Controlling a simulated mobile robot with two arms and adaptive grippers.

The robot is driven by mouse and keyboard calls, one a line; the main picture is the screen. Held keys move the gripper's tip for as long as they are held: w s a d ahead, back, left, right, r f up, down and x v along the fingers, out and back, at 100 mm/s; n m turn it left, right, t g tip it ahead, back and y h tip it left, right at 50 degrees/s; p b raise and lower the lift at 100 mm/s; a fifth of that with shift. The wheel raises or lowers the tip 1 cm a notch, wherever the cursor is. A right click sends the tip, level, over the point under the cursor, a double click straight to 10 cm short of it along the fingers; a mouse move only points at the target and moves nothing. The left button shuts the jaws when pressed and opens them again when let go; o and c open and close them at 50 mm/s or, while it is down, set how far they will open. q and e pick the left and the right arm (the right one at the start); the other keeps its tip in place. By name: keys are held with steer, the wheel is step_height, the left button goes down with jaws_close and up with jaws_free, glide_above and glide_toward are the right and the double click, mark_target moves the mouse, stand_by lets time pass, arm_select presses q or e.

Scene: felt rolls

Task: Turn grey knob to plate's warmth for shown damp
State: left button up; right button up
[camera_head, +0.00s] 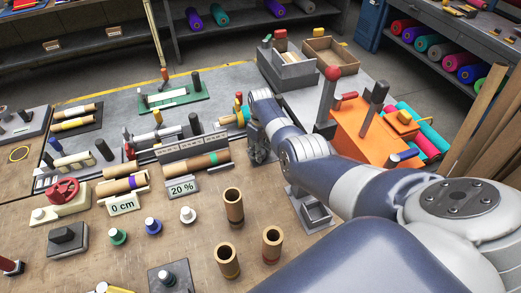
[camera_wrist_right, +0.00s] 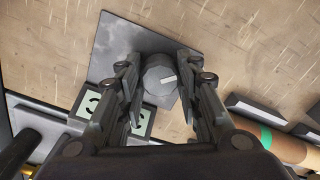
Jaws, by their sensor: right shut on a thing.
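In the right wrist view a round grey knob (camera_wrist_right: 158,84) with a pale pointer mark sits on a square grey base (camera_wrist_right: 128,45). The fingers of my right gripper (camera_wrist_right: 159,72) are closed on either side of it. In the head view my right gripper (camera_head: 258,156) points down at the right end of the rolls and hides the knob. A small sign (camera_head: 182,187) reads "20 %". A long grey board (camera_head: 192,147) behind it carries several labels too small to read. An orange block (camera_head: 372,130) with upright levers stands right of my arm. My left gripper is out of view.
A "0 cm" sign (camera_head: 124,204) stands left of the "20 %" sign. A brown roll with a green band (camera_head: 190,166) lies behind them. Upright brown tubes (camera_head: 233,206) stand in front. A red handwheel (camera_head: 62,191) is at the left. Bare wood lies between the small pegs.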

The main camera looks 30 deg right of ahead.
steer(key=m, duration=0.3)
steer(key=shift+m, duration=0.4)
steer(key=m, duration=0.3)
steer(key=shift+m, duration=0.3)
steer(key=m, duration=0.3)
steer(key=shift+p, duration=0.3)
steer(key=shift+m, duration=2.1)
steer(key=o, duration=1)
steer(key=shift+o, duration=0.2)
